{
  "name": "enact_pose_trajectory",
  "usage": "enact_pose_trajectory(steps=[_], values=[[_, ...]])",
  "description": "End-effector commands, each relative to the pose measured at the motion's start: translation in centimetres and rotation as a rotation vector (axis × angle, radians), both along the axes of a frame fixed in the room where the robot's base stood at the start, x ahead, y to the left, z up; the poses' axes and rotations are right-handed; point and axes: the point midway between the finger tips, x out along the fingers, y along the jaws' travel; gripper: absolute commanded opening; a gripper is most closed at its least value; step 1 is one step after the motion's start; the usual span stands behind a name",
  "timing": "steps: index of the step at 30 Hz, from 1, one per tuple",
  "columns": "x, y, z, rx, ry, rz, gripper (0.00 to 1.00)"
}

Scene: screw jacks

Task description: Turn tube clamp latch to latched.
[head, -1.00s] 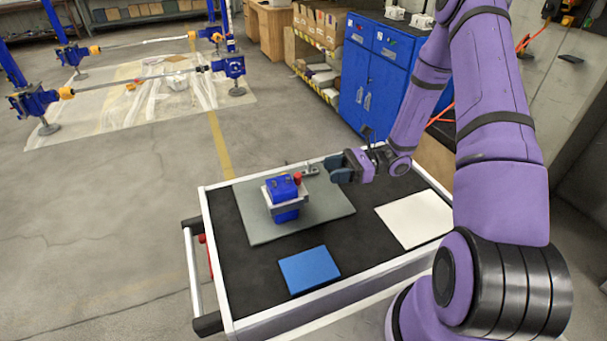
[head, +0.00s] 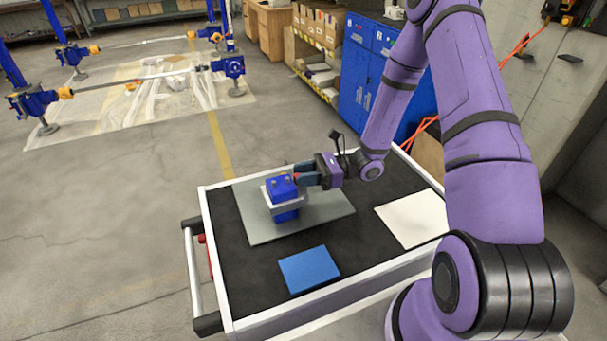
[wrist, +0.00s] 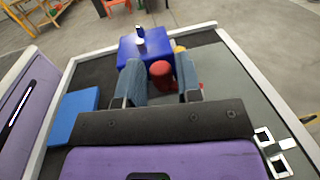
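The clamp unit (head: 283,205) stands on a grey plate on the cart, with a blue top block (head: 282,187) and a grey collar around its middle. Its blue block also shows in the wrist view (wrist: 135,50). A red knob (wrist: 160,74), apparently the latch handle, sits on the near side of the block. My gripper (head: 301,174) is at the right side of the unit in the head view. In the wrist view my gripper (wrist: 162,80) is open, with the red knob between its two fingers and small gaps beside it. The latch's lower part is hidden.
The grey plate (head: 330,212) lies on the black cart top. A blue sheet (head: 310,270) lies in front and a white sheet (head: 410,219) at the right. The cart has a raised light rim (head: 205,225). A blue cabinet (head: 362,80) stands behind.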

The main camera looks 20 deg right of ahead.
Motion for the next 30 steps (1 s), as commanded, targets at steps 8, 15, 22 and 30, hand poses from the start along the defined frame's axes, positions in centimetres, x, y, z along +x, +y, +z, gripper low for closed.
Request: enact_pose_trajectory(steps=[8,15,22,30], values=[[0.02,-0.01,0.01,0.000,-0.001,0.006,0.00],[0.37,0.02,0.00,0.000,-0.004,0.153,0.00],[0.66,0.08,0.04,0.002,-0.003,0.349,0.00],[0.67,0.07,0.04,0.001,0.000,0.422,0.00]])
